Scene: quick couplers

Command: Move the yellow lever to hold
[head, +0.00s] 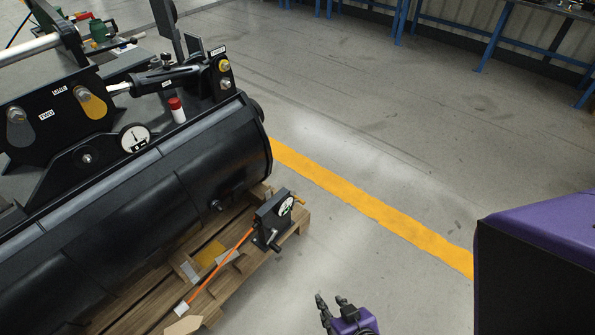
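A yellow lever (92,103), teardrop-shaped with a bolt at its upper end, is on a dark upright plate at the upper left. A small white label (59,91) is to its left; its lettering is too small to read surely. A grey lever (18,127) of like shape is further left on the same plate. My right gripper (330,298) is at the bottom centre, with dark fingers apart and nothing between them. It is far from the yellow lever, to the right of and below it in the picture. My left gripper is not in view.
A large black drum attachment (170,175) lies on a wooden pallet (297,225). A dial gauge (135,138), a red-capped part (177,110) and a black cylinder (165,77) are near the levers. A small gauge box (270,215) stands on the pallet. Floor (400,120) at right is clear.

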